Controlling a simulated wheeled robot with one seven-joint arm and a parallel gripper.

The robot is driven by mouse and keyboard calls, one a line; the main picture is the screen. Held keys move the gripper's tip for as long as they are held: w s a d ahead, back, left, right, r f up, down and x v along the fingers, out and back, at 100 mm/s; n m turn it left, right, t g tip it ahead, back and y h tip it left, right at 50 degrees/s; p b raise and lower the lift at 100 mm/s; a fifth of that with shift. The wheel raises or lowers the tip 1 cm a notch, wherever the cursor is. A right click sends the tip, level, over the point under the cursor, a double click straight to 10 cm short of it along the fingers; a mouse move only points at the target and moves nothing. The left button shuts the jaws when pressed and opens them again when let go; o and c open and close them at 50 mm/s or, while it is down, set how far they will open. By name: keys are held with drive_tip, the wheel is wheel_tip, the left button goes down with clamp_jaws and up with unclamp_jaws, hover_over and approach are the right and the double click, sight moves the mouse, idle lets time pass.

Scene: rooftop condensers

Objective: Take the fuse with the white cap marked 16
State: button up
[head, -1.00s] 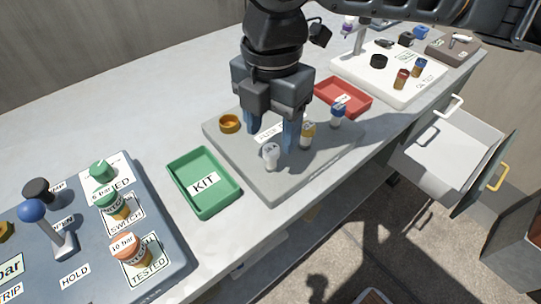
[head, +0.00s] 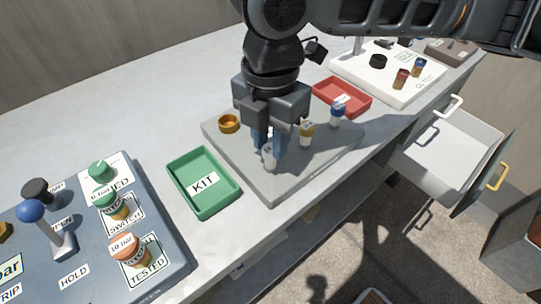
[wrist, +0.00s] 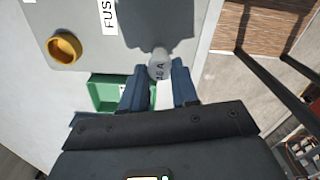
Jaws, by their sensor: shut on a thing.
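The fuse with the white cap (wrist: 159,66) is between the two blue fingertips of my gripper (wrist: 160,88) in the wrist view; its cap reads "16 A". In the head view the white-capped fuse (head: 269,160) stands on the grey board (head: 290,183), near its front edge, partly covered by the fingers. My gripper (head: 268,148) points down and is shut on this fuse. A yellow-capped fuse (head: 306,132) and a blue-capped fuse (head: 337,116) stand on the same board to the right.
A green KIT tray (head: 203,207) lies left of the board, and a red tray (head: 342,97) behind it. An orange ring (head: 229,123) sits on the board. A control panel (head: 75,287) is at left; an open drawer (head: 452,140) juts out at right.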

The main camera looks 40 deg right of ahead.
clamp_jaws()
